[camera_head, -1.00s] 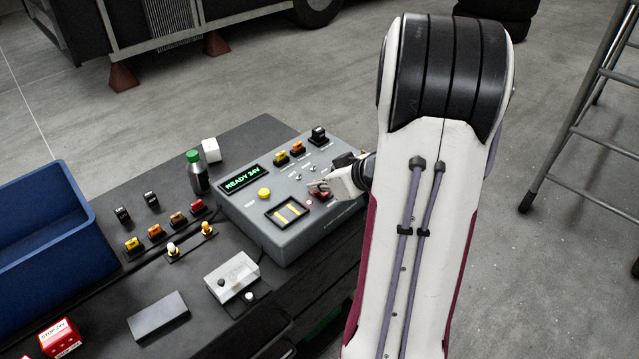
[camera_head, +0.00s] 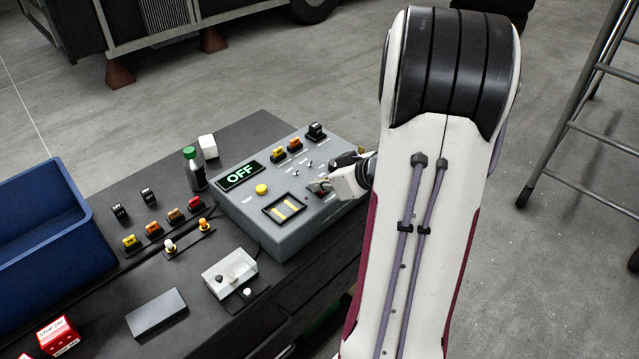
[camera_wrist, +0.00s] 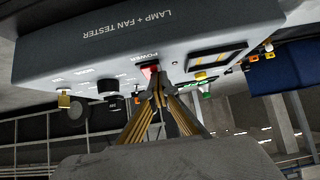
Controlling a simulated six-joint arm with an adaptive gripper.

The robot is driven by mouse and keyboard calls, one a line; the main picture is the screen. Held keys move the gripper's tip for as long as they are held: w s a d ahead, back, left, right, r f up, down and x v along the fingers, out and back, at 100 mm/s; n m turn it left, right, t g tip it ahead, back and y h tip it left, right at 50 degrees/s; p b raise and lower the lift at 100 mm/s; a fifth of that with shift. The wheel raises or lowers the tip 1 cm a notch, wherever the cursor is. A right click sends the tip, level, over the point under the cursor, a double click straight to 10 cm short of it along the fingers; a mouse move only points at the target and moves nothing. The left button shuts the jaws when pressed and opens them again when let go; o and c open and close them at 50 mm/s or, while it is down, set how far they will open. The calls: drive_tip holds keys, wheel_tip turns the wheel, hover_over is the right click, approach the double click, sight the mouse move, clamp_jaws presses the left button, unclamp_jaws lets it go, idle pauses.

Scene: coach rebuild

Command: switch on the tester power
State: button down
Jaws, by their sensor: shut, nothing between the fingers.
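The grey lamp and fan tester (camera_head: 290,245) stands on the dark bench. Its display (camera_head: 239,176) reads OFF in green. The red power switch (camera_head: 318,191) is at the tester's front right, partly hidden by my gripper (camera_head: 322,185) in the head view. In the wrist view the red switch (camera_wrist: 150,72) shows beside the POWER label, right at my shut fingertips (camera_wrist: 158,80). The fingers hold nothing and appear to touch or nearly touch the switch; I cannot tell which.
A yellow button (camera_head: 261,189), small toggles and plug-in relays sit on the tester's top. A blue bin (camera_head: 85,215) is at left, with several coloured parts between.

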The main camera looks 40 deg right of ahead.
drive_tip(key=shift+s+f, duration=0.15)
drive_tip(key=shift+f, duration=0.05)
drive_tip(key=shift+r, duration=0.75)
wheel_tip(320, 180, up, 3)
drive_tip(key=shift+s+f, duration=0.1)
drive_tip(key=v, duration=1)
drive_tip(key=shift+s+f, duration=0.25)
drive_tip(key=shift+f, duration=0.05)
drive_tip(key=shift+a, duration=0.1)
drive_tip(key=shift+w+d+r+t, duration=0.2)
drive_tip(key=shift+w+d, duration=0.15)
drive_tip(key=shift+d, duration=0.15)
drive_tip(key=shift+w+d+r+t, duration=0.1)
drive_tip(key=shift+w+d+t, duration=0.1)
drive_tip(key=shift+w+d, duration=0.25)
